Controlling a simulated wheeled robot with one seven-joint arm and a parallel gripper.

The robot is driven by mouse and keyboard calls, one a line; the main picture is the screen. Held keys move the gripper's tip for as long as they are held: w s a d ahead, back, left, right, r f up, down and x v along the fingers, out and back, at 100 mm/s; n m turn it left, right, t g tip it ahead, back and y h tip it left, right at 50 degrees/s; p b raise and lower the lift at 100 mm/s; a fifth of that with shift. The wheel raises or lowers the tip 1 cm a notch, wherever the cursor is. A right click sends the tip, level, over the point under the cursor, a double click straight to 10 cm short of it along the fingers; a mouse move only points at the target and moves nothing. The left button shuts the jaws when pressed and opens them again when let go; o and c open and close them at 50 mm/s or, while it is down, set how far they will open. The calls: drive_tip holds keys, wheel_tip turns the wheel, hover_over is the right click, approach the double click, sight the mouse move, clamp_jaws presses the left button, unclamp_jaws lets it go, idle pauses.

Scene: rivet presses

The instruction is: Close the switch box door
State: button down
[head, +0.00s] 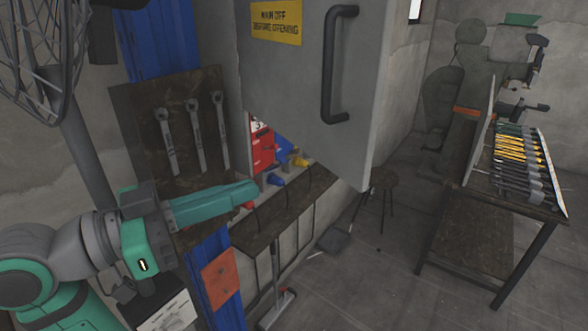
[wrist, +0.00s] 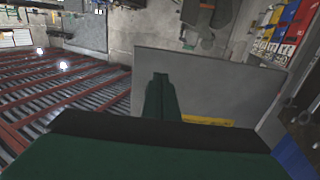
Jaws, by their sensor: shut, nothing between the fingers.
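The switch box door (head: 312,80) is a large grey panel with a dark bar handle (head: 335,65) and a yellow warning sign (head: 276,22). It stands open, swung out from the wall in the upper middle of the head view. The box interior behind it is partly hidden, with a red part (head: 262,150) showing below the door. My gripper (head: 254,190) is shut and empty, left of and below the door's lower edge in the picture. In the wrist view my fingers (wrist: 160,80) overlap the grey door (wrist: 215,80); I cannot tell whether they touch it.
A board with several wrenches (head: 195,130) hangs left of the box. A dark shelf (head: 290,205) is below it. A stool (head: 383,180) and a tool table (head: 470,195) stand to the right. A fan (head: 45,50) is at left. Floor between is open.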

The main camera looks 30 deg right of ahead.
sight(333, 161)
drive_tip(key=d, duration=1.4)
